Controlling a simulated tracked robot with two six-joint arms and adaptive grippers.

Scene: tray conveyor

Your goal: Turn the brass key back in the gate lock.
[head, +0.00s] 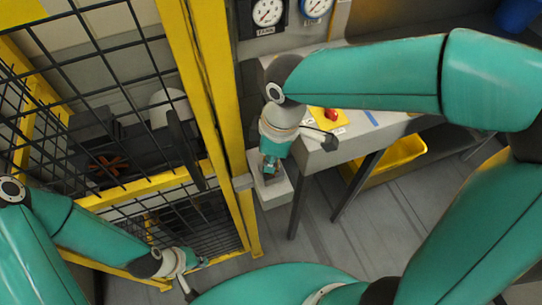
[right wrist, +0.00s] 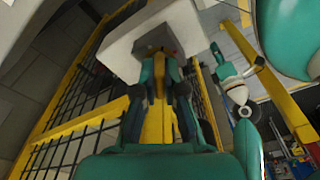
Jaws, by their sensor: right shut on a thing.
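The pale grey lock box (head: 276,196) stands beside the yellow gate post (head: 207,85). My right gripper (head: 270,166) points down at the box's top, its fingers closed in at the lock. In the right wrist view the fingers (right wrist: 160,72) reach the dark lock plate on the pale lock box (right wrist: 118,38). The brass key is mostly hidden between the fingertips, so its turn angle cannot be read. My left gripper (head: 187,286) hangs low at the lower left, away from the lock; its fingers are too small to judge.
The yellow gate frame with black mesh (head: 100,60) fills the left. A grey bench (head: 385,126) with a red button on a yellow plate (head: 330,115) stands right of the lock. A yellow bin (head: 400,155) sits below it. Gauges (head: 267,12) are behind.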

